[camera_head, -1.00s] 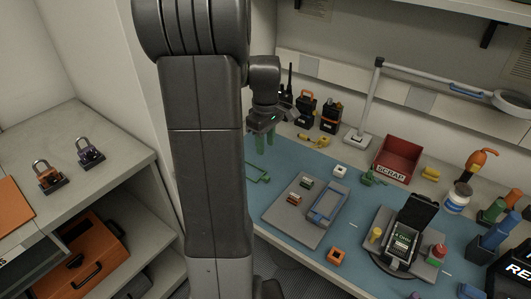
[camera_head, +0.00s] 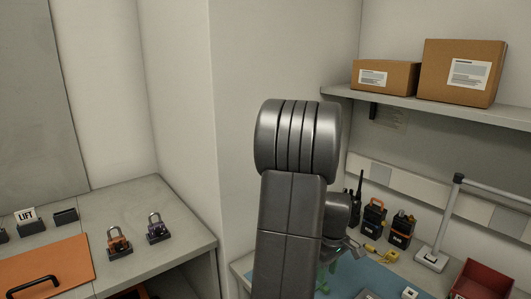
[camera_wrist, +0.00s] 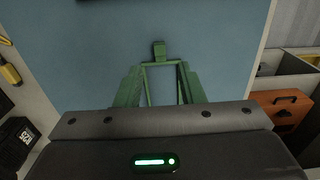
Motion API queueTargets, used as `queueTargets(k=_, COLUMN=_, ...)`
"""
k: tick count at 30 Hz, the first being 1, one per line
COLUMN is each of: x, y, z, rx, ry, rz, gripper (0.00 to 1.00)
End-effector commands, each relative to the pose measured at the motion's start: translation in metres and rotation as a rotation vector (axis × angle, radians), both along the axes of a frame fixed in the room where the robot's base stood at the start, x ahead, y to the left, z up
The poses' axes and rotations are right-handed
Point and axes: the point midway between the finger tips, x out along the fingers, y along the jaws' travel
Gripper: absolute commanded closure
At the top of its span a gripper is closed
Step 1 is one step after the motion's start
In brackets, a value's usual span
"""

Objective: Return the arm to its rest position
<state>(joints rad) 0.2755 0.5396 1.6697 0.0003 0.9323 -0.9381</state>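My arm stands in the middle of the head view, its thick grey links hiding part of the bench. My gripper (camera_head: 323,279) is at the end of the arm, partly hidden behind it, low over the left end of the blue mat (camera_head: 375,279). Nothing appears clamped between the fingers.
Radios (camera_head: 401,230), a lamp stand (camera_head: 432,258) and a red bin (camera_head: 484,282) stand right of the arm. Cardboard boxes (camera_head: 459,73) sit on a shelf above. Padlocks (camera_head: 157,229) stand on the left counter (camera_head: 180,215). An orange case (camera_wrist: 283,106) shows in the wrist view.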

Motion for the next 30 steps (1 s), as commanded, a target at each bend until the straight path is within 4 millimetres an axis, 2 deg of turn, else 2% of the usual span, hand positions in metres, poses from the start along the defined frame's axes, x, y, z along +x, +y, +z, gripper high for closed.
queueTargets(k=1, x=-0.001, y=0.0, z=-0.011, rx=0.001, ry=0.005, rz=0.0, gripper=0.65)
queueTargets(k=6, x=-0.001, y=0.0, z=-0.042, rx=0.001, ry=0.003, rz=0.0, gripper=0.65)
queueTargets(k=10, x=0.0, y=0.0, z=-0.055, rx=0.0, ry=0.0, rz=0.0, gripper=0.65)
queueTargets(k=12, x=0.0, y=0.0, z=-0.045, rx=0.0, ry=-0.001, rz=0.0, gripper=0.65)
queueTargets(k=15, x=0.0, y=0.0, z=-0.042, rx=-0.001, ry=-0.001, rz=0.0, gripper=0.65)
queueTargets(k=26, x=0.0, y=0.0, z=-0.042, rx=0.0, ry=0.0, rz=0.0, gripper=0.65)
queueTargets(k=30, x=0.0, y=0.0, z=-0.048, rx=0.0, ry=0.0, rz=0.0, gripper=0.65)
